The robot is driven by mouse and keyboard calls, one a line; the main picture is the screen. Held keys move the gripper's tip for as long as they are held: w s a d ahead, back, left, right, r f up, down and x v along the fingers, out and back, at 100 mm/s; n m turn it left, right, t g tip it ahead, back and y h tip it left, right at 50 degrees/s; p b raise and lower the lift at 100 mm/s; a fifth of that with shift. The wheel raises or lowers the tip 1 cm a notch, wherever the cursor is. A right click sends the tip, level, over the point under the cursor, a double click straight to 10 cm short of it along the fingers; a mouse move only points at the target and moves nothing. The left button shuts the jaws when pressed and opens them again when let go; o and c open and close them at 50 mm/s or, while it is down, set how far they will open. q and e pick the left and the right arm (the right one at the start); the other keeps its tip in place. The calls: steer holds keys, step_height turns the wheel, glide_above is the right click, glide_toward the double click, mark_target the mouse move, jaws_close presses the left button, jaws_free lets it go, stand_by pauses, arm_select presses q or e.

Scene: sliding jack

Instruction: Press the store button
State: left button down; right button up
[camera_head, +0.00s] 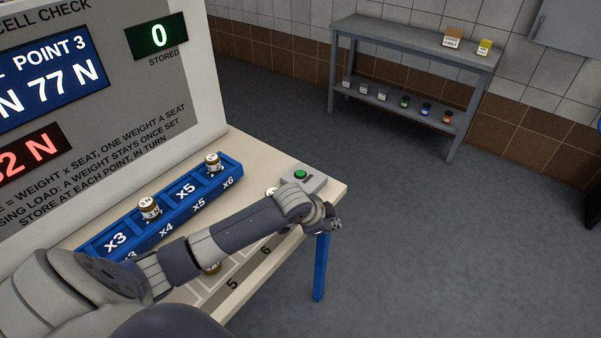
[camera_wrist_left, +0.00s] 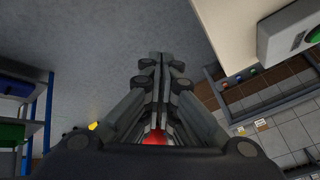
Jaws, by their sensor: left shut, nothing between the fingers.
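The store button (camera_head: 301,174) is a green cap on a light grey box (camera_head: 315,186) at the far right corner of the bench. It carries no readable label. My left arm reaches across the bench from the left. My left gripper (camera_head: 334,224) is shut and empty, just past the bench's right edge, below and right of the button in the head view. In the left wrist view, the closed fingers (camera_wrist_left: 157,62) point away from the camera. The button box (camera_wrist_left: 286,28) and part of the green button (camera_wrist_left: 313,38) show at the upper right, apart from the fingers. My right gripper is not in view.
The blue rack (camera_head: 165,226) holds a weight (camera_head: 149,206) and another weight (camera_head: 212,161). My arm partly hides other weights on the bench. A grey shelf (camera_head: 415,45) stands behind; the floor right of the bench is clear.

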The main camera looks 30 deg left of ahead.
arm_select(q)
steer(key=w+a+r+t+y, duration=0.1)
steer(key=w+a+r, duration=0.5)
steer(key=w+a, duration=0.3)
step_height(320, 180, up, 6)
steer(key=t, duration=0.2)
glide_above(303, 174)
steer(key=shift+y, duration=0.4)
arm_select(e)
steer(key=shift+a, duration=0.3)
arm_select(q)
steer(key=shift+s+f, duration=0.1)
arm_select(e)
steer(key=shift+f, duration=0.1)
arm_select(q)
step_height(303, 174, down, 7)
steer(key=b, duration=0.7)
steer(key=shift+r, duration=0.2)
steer(key=shift+f+b, duration=0.4)
steer(key=shift+f, duration=0.65)
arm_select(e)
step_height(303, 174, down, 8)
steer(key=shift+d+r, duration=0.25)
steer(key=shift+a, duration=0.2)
arm_select(q)
steer(key=shift+f, duration=0.2)
